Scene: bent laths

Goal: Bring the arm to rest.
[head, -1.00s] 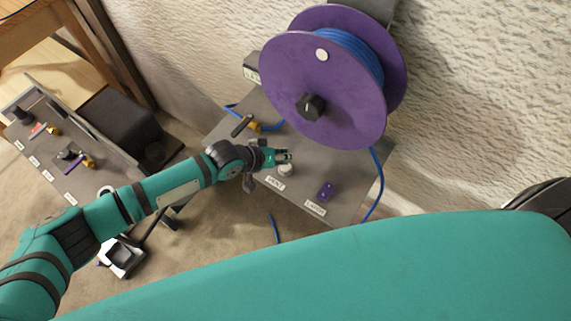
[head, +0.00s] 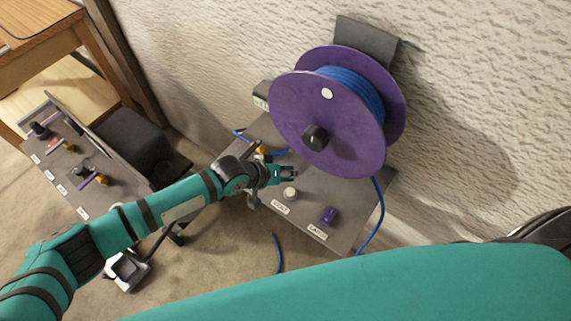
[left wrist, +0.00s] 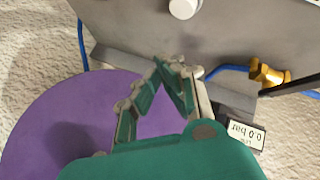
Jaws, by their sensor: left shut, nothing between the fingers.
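My left arm comes in from the left in the head view. Its gripper (head: 290,173) is shut and empty, above the grey panel (head: 355,195) and just beyond a white knob (head: 290,193). In the left wrist view the fingertips (left wrist: 168,64) meet in a point, with nothing between them. They overlap the purple reel (left wrist: 60,130) in that picture. The white knob (left wrist: 184,8) shows at the top edge there, apart from the fingers. My right gripper is not in view.
The purple reel (head: 290,125) of blue hose stands over the panel by the wall. A brass valve (head: 262,150) and a purple switch (head: 329,215) are on the panel. A gauge (left wrist: 246,136) reads 0.0 bar. Another control panel (head: 75,180) and a wooden table (head: 30,25) stand left.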

